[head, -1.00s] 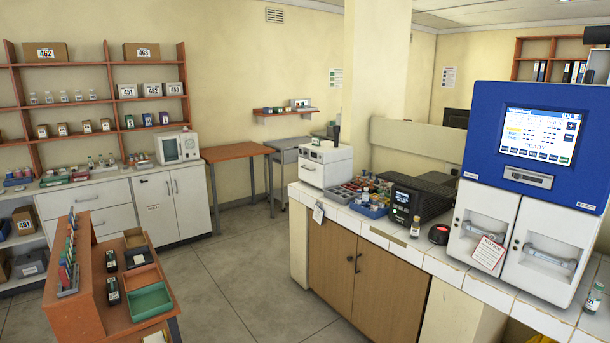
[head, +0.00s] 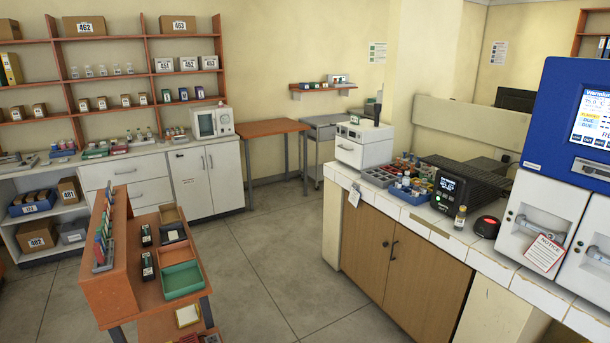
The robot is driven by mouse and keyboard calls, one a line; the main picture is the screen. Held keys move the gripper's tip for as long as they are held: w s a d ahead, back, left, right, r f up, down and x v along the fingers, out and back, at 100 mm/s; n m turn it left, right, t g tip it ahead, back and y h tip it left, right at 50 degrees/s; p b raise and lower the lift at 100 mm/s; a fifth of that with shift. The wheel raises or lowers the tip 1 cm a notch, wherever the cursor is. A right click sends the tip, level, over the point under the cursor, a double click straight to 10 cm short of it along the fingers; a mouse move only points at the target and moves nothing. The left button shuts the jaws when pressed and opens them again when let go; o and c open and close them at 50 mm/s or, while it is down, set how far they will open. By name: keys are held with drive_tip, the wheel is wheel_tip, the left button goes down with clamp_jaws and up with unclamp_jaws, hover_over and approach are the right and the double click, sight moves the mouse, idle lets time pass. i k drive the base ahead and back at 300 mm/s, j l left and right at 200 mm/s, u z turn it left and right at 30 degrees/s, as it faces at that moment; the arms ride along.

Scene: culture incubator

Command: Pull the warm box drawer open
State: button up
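A blue and white machine (head: 562,120) stands on the tiled counter at the right edge of the head view, cut off by the frame; I take it to be the warm box. Its lit screen (head: 594,118) is partly visible. Two white drawer fronts sit side by side below. The left drawer front (head: 573,198) looks shut and has a grey bar handle (head: 540,228) with a paper notice hanging from it. The right drawer front (head: 592,252) is only partly in view and also looks shut. My gripper is not in view.
A white-tiled counter (head: 455,242) carries a black device (head: 462,186), a small bottle (head: 460,217) and a round black-and-red item (head: 486,227). An orange rack table (head: 115,270) stands at the lower left. The floor (head: 285,260) between them is clear.

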sight(360, 149)
drive_tip(key=i+u, duration=0.3)
drive_tip(key=i, duration=1.5)
drive_tip(key=i+z, duration=0.15)
drive_tip(key=i, duration=0.4)
drive_tip(key=i+j+z, duration=0.15)
drive_tip(key=i, duration=0.35)
drive_tip(key=i+j+z, duration=0.15)
drive_tip(key=i, duration=0.4)
drive_tip(key=i+j+z, duration=0.15)
drive_tip(key=i+j, duration=0.2)
drive_tip(key=i, duration=0.15)
